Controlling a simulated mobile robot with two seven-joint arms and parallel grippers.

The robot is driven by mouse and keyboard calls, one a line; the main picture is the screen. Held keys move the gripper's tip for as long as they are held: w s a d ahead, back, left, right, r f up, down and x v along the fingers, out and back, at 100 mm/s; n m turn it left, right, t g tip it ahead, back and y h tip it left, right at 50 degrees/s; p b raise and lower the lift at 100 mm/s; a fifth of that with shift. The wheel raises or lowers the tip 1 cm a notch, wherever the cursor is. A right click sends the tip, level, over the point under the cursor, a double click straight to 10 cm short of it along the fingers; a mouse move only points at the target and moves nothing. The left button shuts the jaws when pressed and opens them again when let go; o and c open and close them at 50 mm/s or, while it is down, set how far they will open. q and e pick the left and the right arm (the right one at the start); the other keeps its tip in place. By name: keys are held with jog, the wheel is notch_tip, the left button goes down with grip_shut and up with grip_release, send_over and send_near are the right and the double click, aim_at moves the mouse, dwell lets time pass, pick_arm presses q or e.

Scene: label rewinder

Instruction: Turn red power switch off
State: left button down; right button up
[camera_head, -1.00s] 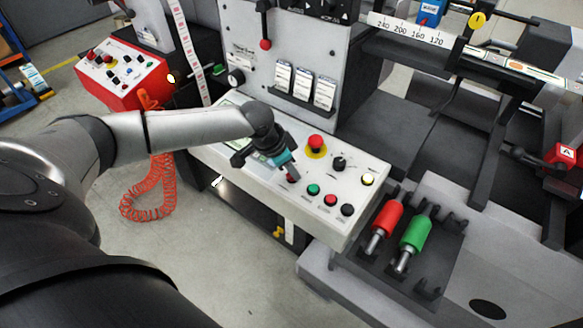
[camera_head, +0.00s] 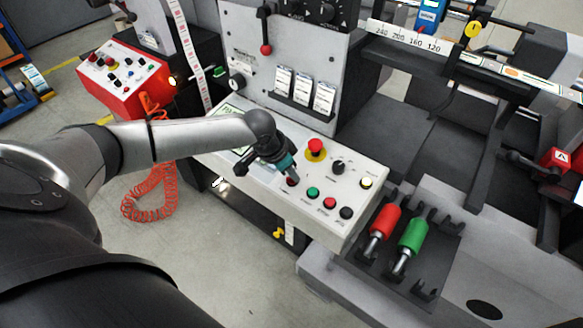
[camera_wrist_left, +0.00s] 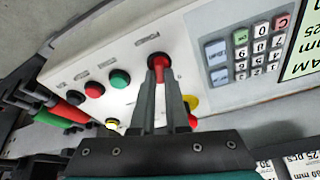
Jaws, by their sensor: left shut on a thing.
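The red power switch (camera_wrist_left: 158,60) is at the end of a button row on the white control panel (camera_head: 250,186). In the left wrist view its red handle shows between my fingertips. My left gripper (camera_head: 293,178) reaches down over the panel and is shut on this red switch (camera_head: 290,182); in the head view the fingers hide most of it. The gripper also shows in the left wrist view (camera_wrist_left: 160,80). My right gripper is in neither view.
A green button (camera_head: 312,192), a red button (camera_head: 329,202) and a black button (camera_head: 346,213) continue the row. A red emergency stop (camera_head: 316,146) and a black knob (camera_head: 338,167) stand behind. Red (camera_head: 384,222) and green (camera_head: 413,237) rollers lie to the right.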

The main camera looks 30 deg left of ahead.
pick_arm(q)
jog(key=n+p, duration=0.3)
jog(key=p, duration=0.1)
jog(key=n+y+p, duration=0.1)
jog(key=n+p, duration=0.1)
jog(key=p, duration=0.2)
jog(key=shift+r+n, duration=0.2)
jog(key=shift+n, duration=0.2)
jog(key=shift+f+n+y+p, duration=0.2)
jog(key=shift+n+y+p, duration=0.5)
jog(key=shift+n+p, duration=0.8)
jog(key=c, duration=0.9)
grip_release()
jog(key=shift+r, duration=0.15)
